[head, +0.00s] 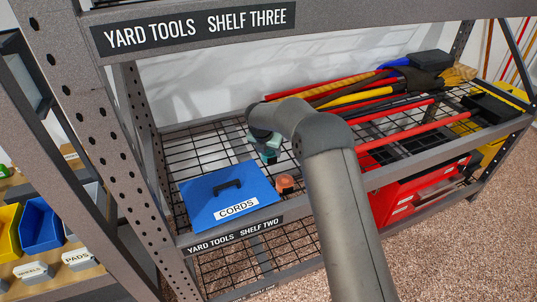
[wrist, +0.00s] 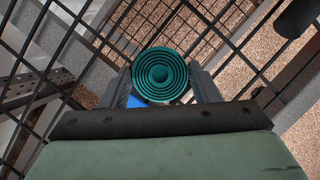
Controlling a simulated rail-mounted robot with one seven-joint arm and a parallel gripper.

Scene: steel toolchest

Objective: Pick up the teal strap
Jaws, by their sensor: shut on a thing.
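The teal strap (wrist: 160,75) is a round, tightly wound coil in the wrist view. It sits between the two fingers of my gripper (wrist: 162,88), which are shut on its left and right sides. The wire shelf shows behind the coil. In the head view my gripper (head: 270,155) is over the wire shelf, just behind the blue CORDS box, and a bit of teal shows there. My arm hides part of the shelf in that view. I cannot tell whether the coil touches the wire.
A blue box labelled CORDS (head: 205,192) stands in front of my gripper, with a small orange item (head: 284,183) beside it. Long-handled tools (head: 385,95) lie to the right. A steel upright (head: 150,110) is at the left, and a shelf beam (head: 200,32) runs above.

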